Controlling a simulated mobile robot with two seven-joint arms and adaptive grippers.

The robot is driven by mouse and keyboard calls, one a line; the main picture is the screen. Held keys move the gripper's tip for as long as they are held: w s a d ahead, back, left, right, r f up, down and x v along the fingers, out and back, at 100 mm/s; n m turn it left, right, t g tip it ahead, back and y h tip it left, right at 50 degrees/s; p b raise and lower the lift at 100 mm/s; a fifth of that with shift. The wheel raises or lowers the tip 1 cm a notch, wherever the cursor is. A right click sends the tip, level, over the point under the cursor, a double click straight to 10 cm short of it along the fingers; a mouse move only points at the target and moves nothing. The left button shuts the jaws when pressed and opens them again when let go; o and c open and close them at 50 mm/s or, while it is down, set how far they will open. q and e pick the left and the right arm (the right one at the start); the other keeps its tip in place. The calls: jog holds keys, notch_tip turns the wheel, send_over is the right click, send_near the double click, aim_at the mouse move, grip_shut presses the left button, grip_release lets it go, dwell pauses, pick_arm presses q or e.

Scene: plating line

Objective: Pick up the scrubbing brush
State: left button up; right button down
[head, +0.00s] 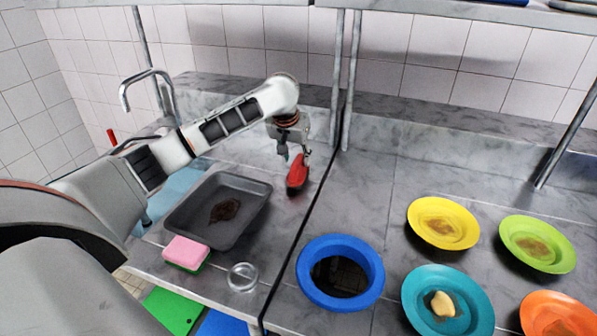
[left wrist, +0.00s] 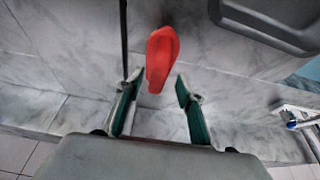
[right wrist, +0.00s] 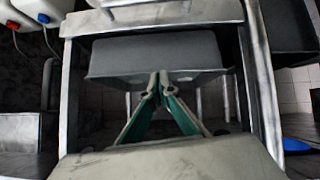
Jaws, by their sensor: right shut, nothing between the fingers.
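The red scrubbing brush (head: 297,174) lies on the marble counter, right of the grey roasting pan. My left gripper (head: 293,156) points down just above and behind the brush, fingers apart. In the left wrist view the brush (left wrist: 162,52) shows between and beyond the two open fingers (left wrist: 160,84). Its near end is seen between the fingertips; I cannot tell whether they touch it. My right gripper (right wrist: 155,80) is shut and empty, seen only in the right wrist view, in front of a grey bin.
A grey pan (head: 184,224) with a brown stain, a pink-green sponge (head: 186,251) and a glass (head: 242,277) stand left of the brush. A blue-rimmed opening (head: 313,296) and several coloured plates are to the right. A shelf post (head: 350,85) rises behind.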

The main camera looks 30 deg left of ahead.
aim_at(298, 159)
pick_arm(q)
jog(key=x, duration=0.3)
jog(key=shift+w+d+f, duration=0.1)
jog(key=shift+w, duration=0.05)
grip_shut()
notch_tip(298, 159, up, 10)
jog(key=shift+r, duration=0.1)
dwell(0.5)
